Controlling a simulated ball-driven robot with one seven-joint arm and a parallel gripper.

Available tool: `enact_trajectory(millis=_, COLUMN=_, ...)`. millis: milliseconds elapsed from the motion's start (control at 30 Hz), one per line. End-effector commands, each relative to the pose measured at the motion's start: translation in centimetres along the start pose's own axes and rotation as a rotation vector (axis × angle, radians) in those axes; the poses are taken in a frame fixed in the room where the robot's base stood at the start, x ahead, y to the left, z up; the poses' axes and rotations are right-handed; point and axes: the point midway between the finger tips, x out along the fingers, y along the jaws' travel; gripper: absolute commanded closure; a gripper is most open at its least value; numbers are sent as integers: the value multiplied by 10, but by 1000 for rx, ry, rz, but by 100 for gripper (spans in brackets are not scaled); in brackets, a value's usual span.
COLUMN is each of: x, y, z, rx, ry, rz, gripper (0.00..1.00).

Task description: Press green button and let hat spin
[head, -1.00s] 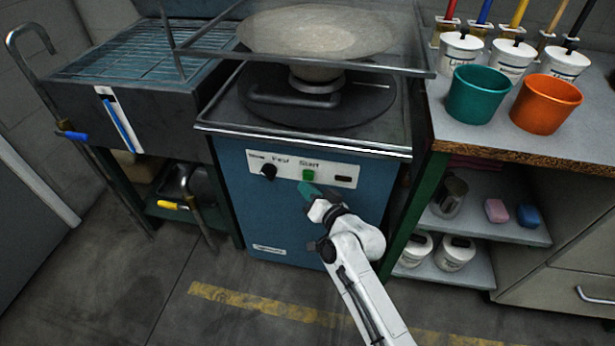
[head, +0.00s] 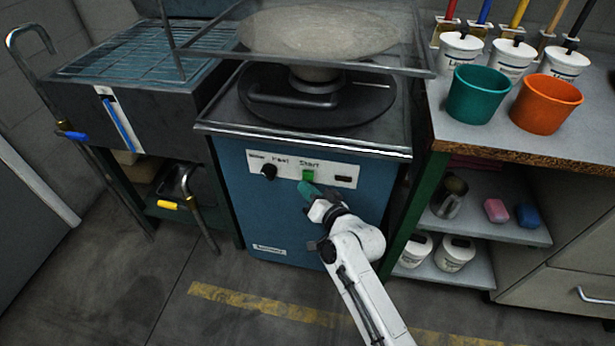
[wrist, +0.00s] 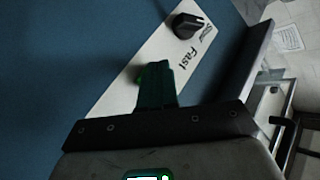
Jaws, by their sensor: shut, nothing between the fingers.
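The green button (head: 308,175) is on the white label strip of the blue machine (head: 285,215), under the word "Start". My gripper (head: 306,188) is shut and empty, its teal fingertips just below the button in the head view. I cannot tell whether they touch it. In the wrist view my shut green fingers (wrist: 155,75) are in front of the white strip and hide most of the button's area. The hat, seen as a pale round brim (head: 318,32), sits above the dark turntable (head: 345,105) on top of the machine.
A black knob (head: 268,171) is left of the button; it also shows in the wrist view (wrist: 189,27). A metal frame (head: 300,64) crosses above the turntable. A bench with a teal pot (head: 478,94) and an orange pot (head: 546,104) stands at right.

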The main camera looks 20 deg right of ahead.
Motion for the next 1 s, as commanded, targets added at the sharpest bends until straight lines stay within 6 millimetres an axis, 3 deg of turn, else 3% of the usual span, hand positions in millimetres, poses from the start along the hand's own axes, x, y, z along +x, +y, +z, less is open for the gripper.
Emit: enact_trajectory(millis=1000, x=7, y=5, z=-5, rx=0, ry=0, rz=0, gripper=100)
